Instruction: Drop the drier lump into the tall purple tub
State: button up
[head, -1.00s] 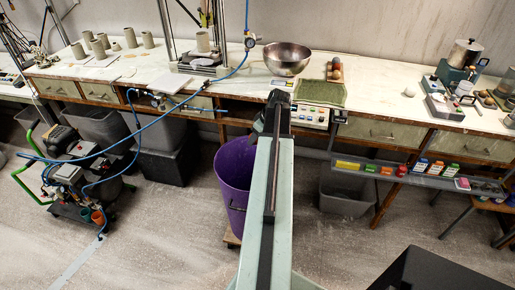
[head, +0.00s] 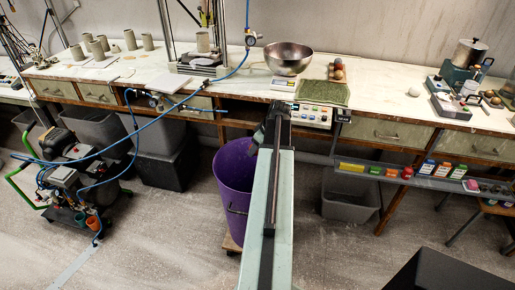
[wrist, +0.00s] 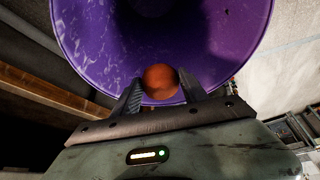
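The tall purple tub (head: 233,180) stands on the floor in front of the bench, partly behind my arm in the head view. In the wrist view its purple inside (wrist: 100,40) opens just beyond my fingertips. My gripper (wrist: 161,88) is shut on an orange-brown lump (wrist: 160,78), with one finger against each side. The lump shows against the tub's inner wall near the rim; its height over the tub is hard to tell. In the head view my gripper (head: 268,128) is a dark shape beside the tub's right rim, and the held lump is hidden.
A small scale (head: 284,84) lies in front of the bowl. A grey bin (head: 348,200) stands under the bench. A rail of coloured blocks (head: 420,177) hangs at right.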

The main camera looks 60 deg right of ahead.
jog(key=o, duration=0.5)
jog(key=p+v, duration=0.7)
jog(key=shift+s+r, duration=0.15)
jog(key=shift+r, duration=0.25)
